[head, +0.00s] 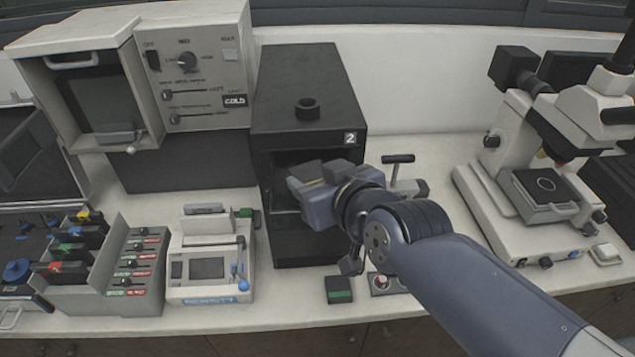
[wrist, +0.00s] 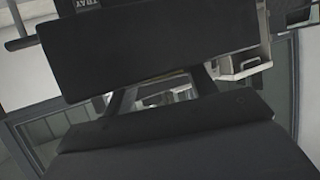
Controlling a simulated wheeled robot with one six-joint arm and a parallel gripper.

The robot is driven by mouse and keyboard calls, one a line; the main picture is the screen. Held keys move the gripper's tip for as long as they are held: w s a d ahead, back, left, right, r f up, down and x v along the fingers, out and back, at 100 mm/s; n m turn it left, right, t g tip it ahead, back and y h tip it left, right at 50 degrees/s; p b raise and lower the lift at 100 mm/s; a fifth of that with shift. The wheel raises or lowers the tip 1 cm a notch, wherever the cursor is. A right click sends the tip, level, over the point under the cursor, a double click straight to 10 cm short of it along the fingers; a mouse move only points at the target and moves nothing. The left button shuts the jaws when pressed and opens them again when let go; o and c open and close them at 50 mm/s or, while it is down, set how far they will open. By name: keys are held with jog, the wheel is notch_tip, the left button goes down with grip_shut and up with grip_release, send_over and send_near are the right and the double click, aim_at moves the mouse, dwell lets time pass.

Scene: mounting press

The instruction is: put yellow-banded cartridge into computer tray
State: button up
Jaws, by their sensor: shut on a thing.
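My gripper (head: 308,178) is shut on a dark thing with a thin yellow line, which looks like the yellow-banded cartridge (head: 295,184). It is in front of the open bay of the black box marked 2 (head: 310,90). The held thing is small and partly hidden by the jaws, and I cannot tell whether it is inside the bay. In the wrist view, two large dark surfaces fill most of the picture, with a faint yellowish strip between them. A label reading TRAY (wrist: 82,3) shows at the top. I cannot make out the computer tray in the head view.
A rack (head: 110,270) at left holds several dark cartridges with coloured marks. A white instrument (head: 210,255) stands between it and the black box. A small black block with a green band (head: 339,290) lies in front. A microscope (head: 530,190) stands at right.

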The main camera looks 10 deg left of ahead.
jog(key=shift+f, duration=0.3)
jog(key=shift+f+b, duration=0.4)
jog(key=shift+b, duration=0.05)
jog(key=shift+f, duration=0.1)
